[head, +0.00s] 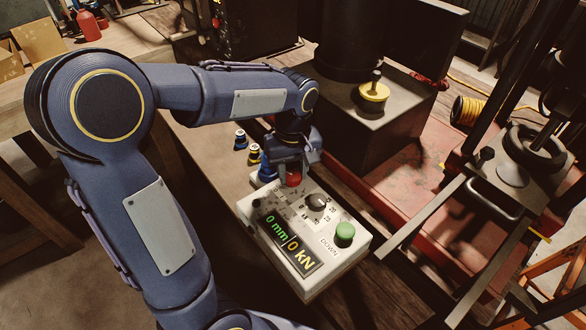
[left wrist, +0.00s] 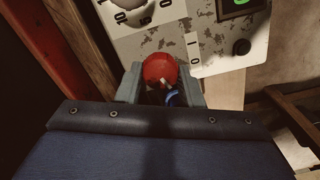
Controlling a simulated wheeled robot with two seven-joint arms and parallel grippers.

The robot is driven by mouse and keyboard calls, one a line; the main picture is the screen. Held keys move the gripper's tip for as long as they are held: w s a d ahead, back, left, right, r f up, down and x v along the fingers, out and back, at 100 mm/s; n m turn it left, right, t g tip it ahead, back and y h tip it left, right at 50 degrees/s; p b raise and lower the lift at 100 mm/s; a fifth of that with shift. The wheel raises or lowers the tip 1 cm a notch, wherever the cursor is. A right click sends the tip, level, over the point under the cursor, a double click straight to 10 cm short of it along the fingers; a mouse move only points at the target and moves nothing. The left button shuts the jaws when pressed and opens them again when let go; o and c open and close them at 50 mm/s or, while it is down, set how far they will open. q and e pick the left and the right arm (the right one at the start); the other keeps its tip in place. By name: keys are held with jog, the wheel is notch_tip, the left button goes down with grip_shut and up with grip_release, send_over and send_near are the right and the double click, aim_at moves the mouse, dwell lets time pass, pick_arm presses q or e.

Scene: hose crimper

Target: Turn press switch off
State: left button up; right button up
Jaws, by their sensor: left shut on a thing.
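The press control box (head: 318,262) is a worn white panel with a display reading "0 mm | 0 kN". My left gripper (head: 291,172) reaches down to its far edge and is shut on a red knob (head: 293,180). In the left wrist view, the red knob (left wrist: 160,68) sits between the two grey fingers. A small black switch (left wrist: 241,47) is on the panel beside a "0 I" label; it also shows in the head view (head: 256,203). The fingers hide the base of the red knob. My right gripper is not in view.
The box also carries a black numbered dial (head: 316,202) and a green button (head: 345,232) marked "DOWN". Several small fittings (head: 254,153) stand on the bench left of my gripper. A dark machine with a yellow disc (head: 374,92) stands behind, to the right.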

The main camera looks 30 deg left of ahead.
aim_at(293, 174)
pick_arm(q)
jog(key=shift+n, duration=2.1)
jog(key=o, duration=1)
jog(key=shift+c, duration=0.2)
jog(key=shift+r, duration=0.1)
notch_tip(293, 174, up, 8)
jog(key=shift+f+p, duration=0.15)
jog(key=shift+p, duration=0.2)
